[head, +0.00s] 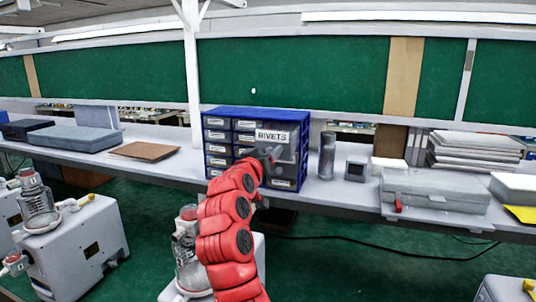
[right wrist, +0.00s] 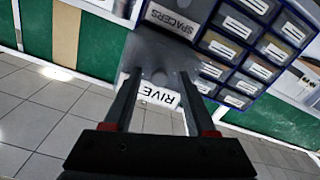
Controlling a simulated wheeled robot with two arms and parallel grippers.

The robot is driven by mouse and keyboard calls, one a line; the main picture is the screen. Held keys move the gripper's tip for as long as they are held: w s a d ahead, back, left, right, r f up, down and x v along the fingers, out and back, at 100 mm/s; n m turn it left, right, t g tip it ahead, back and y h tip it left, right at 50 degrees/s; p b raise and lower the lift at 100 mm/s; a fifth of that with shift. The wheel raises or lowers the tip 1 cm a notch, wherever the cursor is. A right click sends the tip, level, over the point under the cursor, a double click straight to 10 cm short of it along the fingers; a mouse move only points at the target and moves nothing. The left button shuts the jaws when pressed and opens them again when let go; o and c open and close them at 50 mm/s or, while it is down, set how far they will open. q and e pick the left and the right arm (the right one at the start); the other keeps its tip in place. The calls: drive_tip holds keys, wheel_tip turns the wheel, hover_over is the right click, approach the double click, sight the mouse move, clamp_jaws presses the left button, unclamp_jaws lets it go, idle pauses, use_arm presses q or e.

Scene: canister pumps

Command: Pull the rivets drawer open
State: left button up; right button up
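The blue drawer cabinet (head: 222,112) stands on the bench at the middle of the head view. The rivets drawer (head: 272,136) has a large white RIVETS label, which shows upside down and partly hidden in the right wrist view (right wrist: 158,95). My right gripper (head: 268,156) is in front of this drawer, with its red arm hiding part of the cabinet. In the right wrist view its two dark fingers (right wrist: 160,75) are spread apart, with the grey drawer front and label between or behind them. Contact cannot be told. My left gripper is not in view.
A SPACERS drawer (right wrist: 168,20) adjoins the rivets drawer. Several small labelled drawers (head: 217,148) fill the cabinet's left side. A grey cylinder (head: 326,155) and a small box (head: 356,169) stand to its right. A grey case (head: 435,190) lies farther right. Pump units (head: 70,245) stand below the bench.

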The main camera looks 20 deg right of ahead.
drive_tip(key=b+v, duration=0.5)
drive_tip(key=v, duration=1.2)
drive_tip(key=shift+s+a+f, duration=0.1)
drive_tip(key=shift+s+a, duration=0.1)
